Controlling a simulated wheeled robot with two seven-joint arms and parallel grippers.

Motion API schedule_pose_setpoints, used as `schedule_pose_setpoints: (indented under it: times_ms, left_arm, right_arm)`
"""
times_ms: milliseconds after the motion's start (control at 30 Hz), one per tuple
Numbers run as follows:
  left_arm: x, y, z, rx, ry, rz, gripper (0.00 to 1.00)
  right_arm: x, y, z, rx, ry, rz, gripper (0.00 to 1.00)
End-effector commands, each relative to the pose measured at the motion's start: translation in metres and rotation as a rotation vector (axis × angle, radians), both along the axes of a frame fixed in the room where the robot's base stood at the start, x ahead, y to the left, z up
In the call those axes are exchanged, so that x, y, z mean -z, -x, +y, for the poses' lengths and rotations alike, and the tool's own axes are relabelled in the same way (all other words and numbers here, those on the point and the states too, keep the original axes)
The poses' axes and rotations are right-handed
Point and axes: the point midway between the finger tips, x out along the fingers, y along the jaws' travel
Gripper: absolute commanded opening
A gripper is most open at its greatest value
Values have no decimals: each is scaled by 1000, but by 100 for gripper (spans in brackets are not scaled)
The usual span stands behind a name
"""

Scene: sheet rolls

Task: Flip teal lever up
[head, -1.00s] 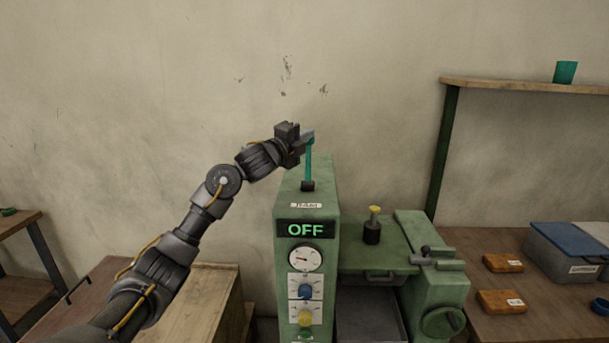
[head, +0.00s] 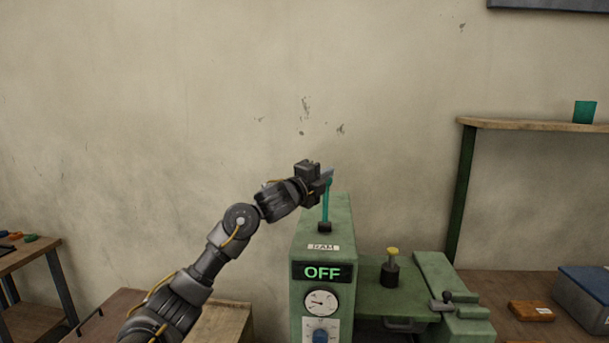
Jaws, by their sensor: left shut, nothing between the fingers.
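The teal lever (head: 325,207) stands upright from a dark base on top of the green machine cabinet (head: 320,237). A label reading RAM sits in front of it, and the display (head: 322,272) below reads OFF in green. My left gripper (head: 328,177) is at the lever's top end, its fingers shut with nothing between them. The fingers overlap the lever's tip in the picture; whether they touch it I cannot tell. My right gripper is out of view.
A gauge (head: 320,302) and a blue knob (head: 320,336) are on the cabinet's front. To its right are a yellow-topped plunger (head: 391,266) and a green machine bed.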

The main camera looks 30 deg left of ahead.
Motion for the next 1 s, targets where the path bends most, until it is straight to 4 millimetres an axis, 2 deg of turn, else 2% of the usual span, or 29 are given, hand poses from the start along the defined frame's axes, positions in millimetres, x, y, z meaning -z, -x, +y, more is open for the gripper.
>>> schedule_pose_setpoints:
  times_ms: [33,133,300,500,700,1000]
  left_arm:
    - [-11,5,-9,5,0,-3,0]
    - [-13,27,1,0,-4,-7,0]
    - [-29,56,4,8,-3,-6,0]
    - [-42,80,10,9,-2,-4,0]
    - [-46,90,14,6,-1,-2,0]
    - [-46,91,14,6,0,0,0]
  right_arm:
    - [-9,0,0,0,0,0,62]
    - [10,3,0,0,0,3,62]
    - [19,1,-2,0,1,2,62]
    - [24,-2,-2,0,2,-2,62]
    - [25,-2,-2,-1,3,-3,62]
    - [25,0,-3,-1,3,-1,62]
